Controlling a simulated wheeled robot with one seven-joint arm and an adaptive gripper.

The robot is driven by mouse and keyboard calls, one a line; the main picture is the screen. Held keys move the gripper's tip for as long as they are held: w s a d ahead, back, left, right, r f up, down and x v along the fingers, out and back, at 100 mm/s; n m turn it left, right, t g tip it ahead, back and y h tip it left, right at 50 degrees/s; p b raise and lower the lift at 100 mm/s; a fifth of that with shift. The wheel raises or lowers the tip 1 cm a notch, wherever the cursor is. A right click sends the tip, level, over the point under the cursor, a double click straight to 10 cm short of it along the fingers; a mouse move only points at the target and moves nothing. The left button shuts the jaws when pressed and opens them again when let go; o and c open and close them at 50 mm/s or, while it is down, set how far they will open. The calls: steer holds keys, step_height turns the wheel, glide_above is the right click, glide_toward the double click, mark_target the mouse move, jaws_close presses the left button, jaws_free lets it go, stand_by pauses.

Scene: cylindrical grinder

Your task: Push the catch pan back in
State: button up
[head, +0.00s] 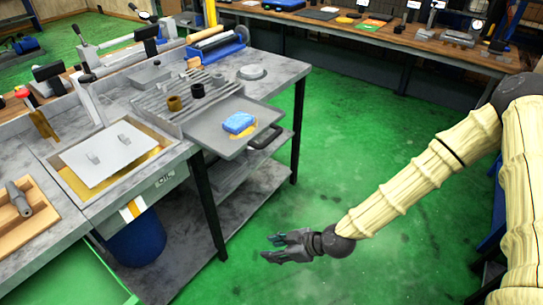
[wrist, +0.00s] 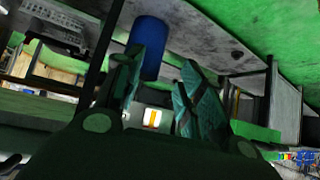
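The catch pan (head: 209,123) is a flat grey tray in the head view. It sticks out past the front of the bench, from beneath a ribbed grey rack (head: 172,98). A black handle (head: 266,139) is on its outer edge. A blue sponge (head: 238,123) lies on the pan over a yellow-orange patch. My gripper (head: 272,248) is open and empty, low over the green floor, well in front of the pan and apart from it. Its two spread fingers (wrist: 166,82) also show in the wrist view. I cannot make out the pan clearly in the wrist view.
A dark bench leg (head: 208,215) and a lower shelf (head: 258,163) stand below the pan. A blue bin (head: 138,243) sits under the bench, and shows in the wrist view (wrist: 150,47). The green floor around my gripper is clear.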

steer(key=w+r+n+t+y+b, duration=0.1)
steer(key=w+r+n+t+b, duration=0.1)
steer(key=w+r+n, duration=0.4)
steer(key=n+t+y+b, duration=0.3)
steer(key=n+t+b, duration=0.1)
steer(key=n, duration=0.5)
glide_toward(274, 139)
steer(key=a, duration=0.1)
steer(key=p+x, duration=0.1)
steer(key=x, duration=0.9)
steer(key=shift+w+d+f+p, duration=0.15)
steer(key=shift+w+p, duration=0.15)
steer(key=shift+p, duration=0.1)
steer(key=shift+c, duration=0.3)
jaws_close()
